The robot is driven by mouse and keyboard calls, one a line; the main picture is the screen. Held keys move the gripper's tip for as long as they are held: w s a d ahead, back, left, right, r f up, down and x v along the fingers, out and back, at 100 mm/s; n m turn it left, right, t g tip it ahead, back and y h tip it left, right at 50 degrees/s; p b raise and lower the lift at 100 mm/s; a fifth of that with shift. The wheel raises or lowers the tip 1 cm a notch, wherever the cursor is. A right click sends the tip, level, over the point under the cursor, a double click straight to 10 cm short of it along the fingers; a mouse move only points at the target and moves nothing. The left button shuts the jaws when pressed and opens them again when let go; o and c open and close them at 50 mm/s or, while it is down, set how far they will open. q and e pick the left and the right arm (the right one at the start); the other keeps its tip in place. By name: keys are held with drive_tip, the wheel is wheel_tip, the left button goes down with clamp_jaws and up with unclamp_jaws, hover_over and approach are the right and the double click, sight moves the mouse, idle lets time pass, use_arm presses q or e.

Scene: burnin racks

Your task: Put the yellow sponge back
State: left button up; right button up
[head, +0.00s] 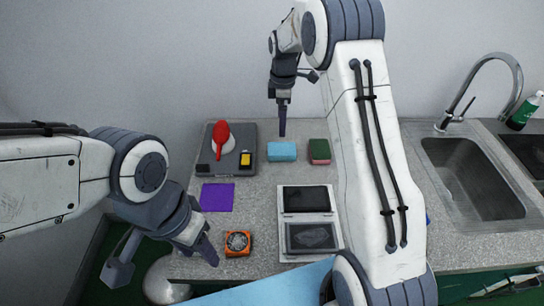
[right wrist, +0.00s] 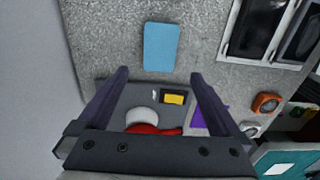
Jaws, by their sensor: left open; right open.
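A small yellow block (head: 245,159), the only yellow thing that could be the sponge, sits in a dark patch on the right of a grey tray (head: 213,170). It also shows in the right wrist view (right wrist: 174,97), between my open fingers in the picture. My right gripper (head: 282,133) hangs over the back of the counter, right of the tray and above a blue sponge (head: 275,152). In its wrist view the gripper (right wrist: 159,74) is open and empty. My left gripper (head: 207,256) is open and empty near the front edge, left of an orange-framed round item (head: 238,243).
A red spoon-like item (head: 221,133) and a white round piece lie on the tray. A green-and-red sponge (head: 319,151), purple cloth (head: 217,197) and white double-window case (head: 309,217) lie on the counter. A sink (head: 470,180) is at right. My right arm hides part of the counter.

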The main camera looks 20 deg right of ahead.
drive_tip(key=s+a+r+m, duration=0.1)
drive_tip(key=s+a+r, duration=0.3)
drive_tip(key=s+a, duration=0.3)
drive_tip(key=s+a+r+m, duration=0.2)
drive_tip(key=s+a+r, duration=0.1)
drive_tip(key=s+a, duration=0.45)
drive_tip(key=s+a+m, duration=0.1)
drive_tip(key=s+m, duration=0.1)
drive_tip(key=s, duration=0.9)
drive_tip(key=s+a+m+y, duration=0.1)
drive_tip(key=s+m, duration=0.1)
drive_tip(key=s, duration=0.9)
drive_tip(key=shift+s+a+m, duration=0.2)
drive_tip(key=shift+a+m, duration=0.1)
drive_tip(key=shift+a, duration=0.1)
